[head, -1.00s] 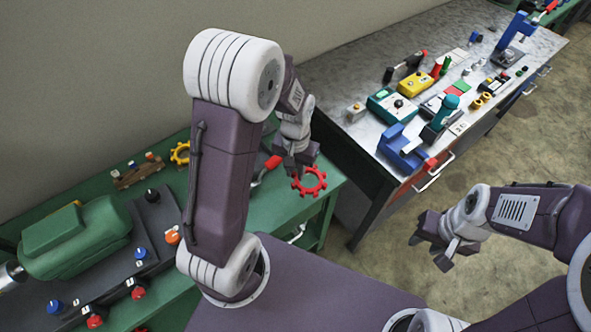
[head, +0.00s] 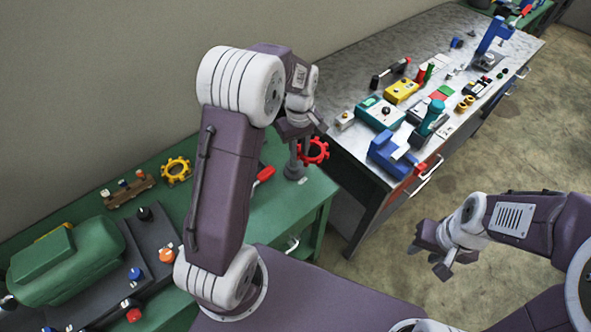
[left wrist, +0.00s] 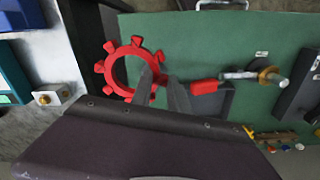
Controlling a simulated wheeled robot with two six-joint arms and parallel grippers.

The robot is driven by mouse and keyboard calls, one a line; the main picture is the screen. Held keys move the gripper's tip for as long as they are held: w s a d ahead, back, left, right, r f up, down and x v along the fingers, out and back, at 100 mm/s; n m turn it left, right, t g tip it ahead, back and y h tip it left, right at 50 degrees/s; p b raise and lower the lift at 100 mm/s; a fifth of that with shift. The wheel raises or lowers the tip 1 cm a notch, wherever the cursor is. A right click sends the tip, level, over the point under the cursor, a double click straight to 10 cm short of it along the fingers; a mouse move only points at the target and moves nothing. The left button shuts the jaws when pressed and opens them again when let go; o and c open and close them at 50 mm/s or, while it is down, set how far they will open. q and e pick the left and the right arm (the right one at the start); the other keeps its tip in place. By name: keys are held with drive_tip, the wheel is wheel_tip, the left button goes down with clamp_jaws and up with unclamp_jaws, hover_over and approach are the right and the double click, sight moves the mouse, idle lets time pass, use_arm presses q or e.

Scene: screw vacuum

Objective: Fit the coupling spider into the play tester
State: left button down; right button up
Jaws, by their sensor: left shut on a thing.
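The red toothed ring, which looks like the coupling spider (head: 314,152), is in the grasp of my left gripper (head: 300,136) above the right end of the green bench. In the left wrist view the fingers (left wrist: 162,88) close on one side of the ring (left wrist: 110,70), and its open middle shows. My right gripper (head: 436,250) is apart from everything, over the floor, and looks open and empty.
A yellow toothed ring (head: 176,169), a wooden rack (head: 127,190) and a red-handled tool (head: 264,175) lie on the green bench. A green machine (head: 65,260) fills its left. A marble-topped bench (head: 350,80) with several devices stands beyond a gap.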

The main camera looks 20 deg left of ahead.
use_arm(q)
drive_tip(key=w+a+r+n+p, duration=0.1)
drive_tip(key=w+a+n+p, duration=0.1)
drive_tip(key=w+a+n, duration=0.9)
drive_tip(key=s+a+f+p, duration=0.1)
drive_tip(key=s+a+f, duration=0.1)
drive_tip(key=a, duration=0.5)
drive_tip(key=s+a+f+n+p, duration=0.1)
drive_tip(key=s+a+f, duration=0.1)
drive_tip(key=a+f, duration=0.2)
drive_tip(key=shift+s+a+f, duration=0.4)
drive_tip(key=shift+a, duration=1.15)
drive_tip(key=shift+r+p, duration=0.1)
drive_tip(key=shift+p, duration=0.2)
drive_tip(key=shift+f+b, duration=1.15)
drive_tip(key=shift+f, duration=0.85)
drive_tip(key=shift+f+b, duration=1.15)
drive_tip(key=shift+f, duration=0.45)
